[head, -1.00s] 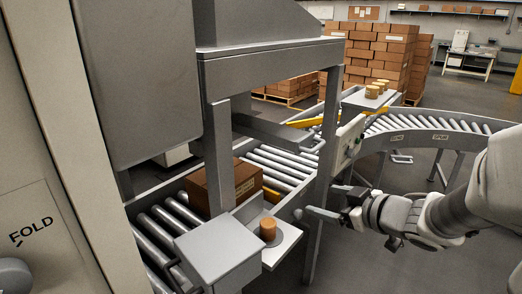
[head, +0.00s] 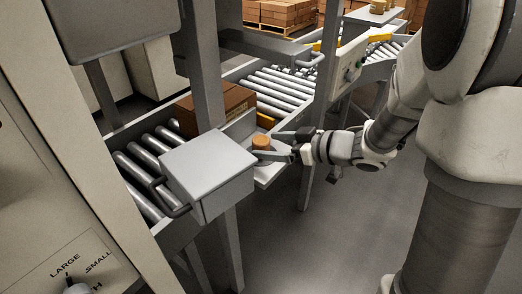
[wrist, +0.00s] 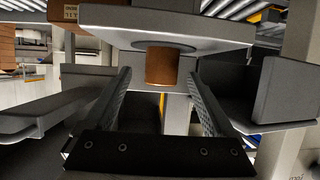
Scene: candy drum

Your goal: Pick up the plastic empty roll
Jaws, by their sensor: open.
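The roll is a small orange-brown cylinder (head: 261,142) standing on a light grey tray (head: 268,174) at the side of the conveyor. My gripper (head: 273,146) is open, with its fingertips at the roll, one on the far side and one on the near side. In the wrist view the picture looks upside down; the roll (wrist: 163,66) shows between the tips of the two fingers (wrist: 160,74), with a gap on each side. The fingers are not closed on it. The roll's hollow cannot be made out.
A grey box-shaped housing (head: 207,167) stands left of the tray. A brown carton (head: 216,107) sits on the roller conveyor (head: 278,92) behind it. The floor at the right front is clear.

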